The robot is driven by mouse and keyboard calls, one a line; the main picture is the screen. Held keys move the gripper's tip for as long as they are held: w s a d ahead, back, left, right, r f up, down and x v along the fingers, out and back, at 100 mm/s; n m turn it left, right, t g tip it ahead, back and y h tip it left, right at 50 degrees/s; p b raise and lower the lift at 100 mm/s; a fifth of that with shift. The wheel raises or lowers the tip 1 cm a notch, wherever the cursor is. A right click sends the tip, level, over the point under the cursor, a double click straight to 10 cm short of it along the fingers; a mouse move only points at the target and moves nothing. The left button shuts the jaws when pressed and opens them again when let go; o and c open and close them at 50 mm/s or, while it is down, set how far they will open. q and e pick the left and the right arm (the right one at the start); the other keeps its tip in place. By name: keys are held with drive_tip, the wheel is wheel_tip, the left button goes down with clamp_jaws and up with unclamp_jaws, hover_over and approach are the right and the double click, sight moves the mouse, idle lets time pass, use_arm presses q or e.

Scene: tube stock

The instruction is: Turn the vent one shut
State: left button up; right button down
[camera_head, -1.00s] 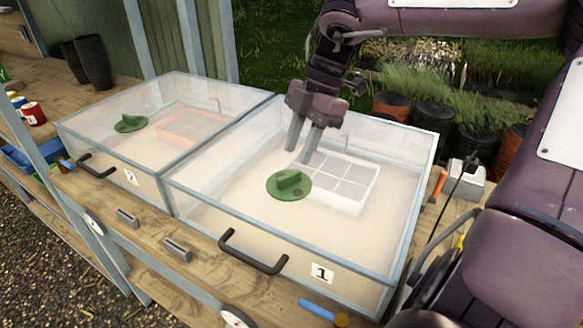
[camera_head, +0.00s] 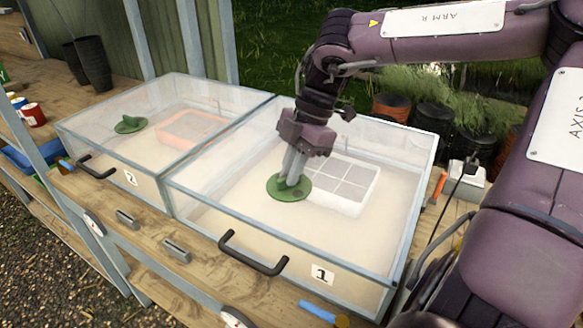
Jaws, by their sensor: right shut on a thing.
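The vent one (camera_head: 289,191) is a green round disc with a raised grip bar, on the clear lid of the box labelled 1 (camera_head: 323,274). My right gripper (camera_head: 291,179) points down over it, its grey fingers shut on the vent's grip bar. The fingers hide most of the bar, so its angle is hard to tell. A small dark spot shows on the disc. My left gripper is not in view.
Box 2 (camera_head: 131,178) stands to the left with its own green vent (camera_head: 130,124). A black handle (camera_head: 253,254) is on box 1's front. A white divided tray (camera_head: 345,182) sits inside box 1. A white device (camera_head: 467,174) with a cable stands at right.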

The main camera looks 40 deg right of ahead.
idle(0.3)
drive_tip(key=m+t, duration=0.1)
drive_tip(key=m, duration=0.2)
drive_tip(key=shift+a+r+m+h, duration=0.1)
drive_tip(key=shift+m+h, duration=0.2)
drive_tip(key=shift+m, duration=0.1)
drive_tip(key=m+t, duration=0.1)
drive_tip(key=m, duration=0.1)
drive_tip(key=m+h+p, duration=0.1)
drive_tip(key=m, duration=0.1)
drive_tip(key=shift+s+t, duration=0.15)
drive_tip(key=shift+t, duration=0.25)
drive_tip(key=m+h, duration=0.1)
drive_tip(key=m, duration=0.1)
drive_tip(key=shift+a+m, duration=0.1)
drive_tip(key=shift+m, duration=0.3)
drive_tip(key=shift+m+t+h+p, duration=0.35)
drive_tip(key=shift+m+p, duration=0.3)
drive_tip(key=shift+m, duration=0.45)
drive_tip(key=c, duration=1.5)
unclamp_jaws()
drive_tip(key=shift+s, duration=0.1)
